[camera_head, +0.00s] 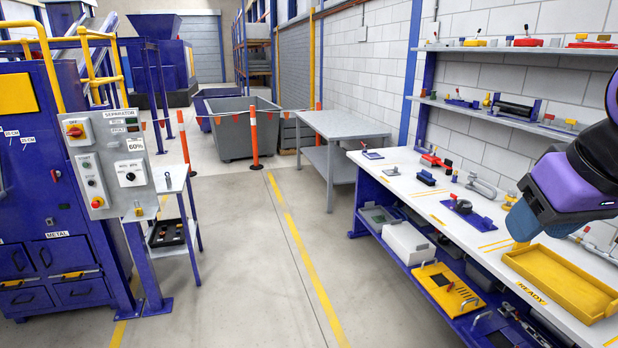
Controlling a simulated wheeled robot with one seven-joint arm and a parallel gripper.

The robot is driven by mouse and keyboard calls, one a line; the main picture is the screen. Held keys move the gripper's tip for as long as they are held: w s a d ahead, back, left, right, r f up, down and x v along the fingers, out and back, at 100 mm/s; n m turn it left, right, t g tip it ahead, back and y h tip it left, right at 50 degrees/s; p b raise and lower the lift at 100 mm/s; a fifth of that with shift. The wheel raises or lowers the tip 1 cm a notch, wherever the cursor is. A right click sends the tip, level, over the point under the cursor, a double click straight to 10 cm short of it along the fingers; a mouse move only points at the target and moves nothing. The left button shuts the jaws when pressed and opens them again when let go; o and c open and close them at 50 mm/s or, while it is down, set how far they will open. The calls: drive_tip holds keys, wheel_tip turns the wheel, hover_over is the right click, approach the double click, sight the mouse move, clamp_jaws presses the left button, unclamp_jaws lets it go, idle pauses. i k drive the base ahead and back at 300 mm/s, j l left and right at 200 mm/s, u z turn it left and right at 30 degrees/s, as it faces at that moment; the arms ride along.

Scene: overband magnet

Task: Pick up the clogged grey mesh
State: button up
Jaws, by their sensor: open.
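I cannot make out the clogged grey mesh for certain anywhere in this view. The long white workbench (477,212) on the right bears several small fixtures and tools, and none of them clearly reads as a mesh. Part of my arm reaches in from the right edge over the bench, with a purple link and a blue end above the near part of the top. No gripper fingers show in this view. My arm hides part of the bench and wall behind it.
A yellow tray (555,277) marked READY lies on the near bench end. Bins and a yellow-topped box (447,288) sit on the shelf below. A grey table (340,124) and skip (234,133) stand behind. The separator panel (106,165) is left; the middle floor is clear.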

sight(389, 173)
drive_tip(key=i, duration=1.85)
drive_tip(key=i+z, duration=0.1)
drive_tip(key=i, duration=0.5)
drive_tip(key=i+j+z, duration=0.1)
drive_tip(key=i, duration=0.55)
drive_tip(key=i+j+z, duration=0.1)
drive_tip(key=i, duration=0.5)
drive_tip(key=i+j, duration=0.25)
drive_tip(key=i, duration=0.35)
drive_tip(key=z, duration=0.05)
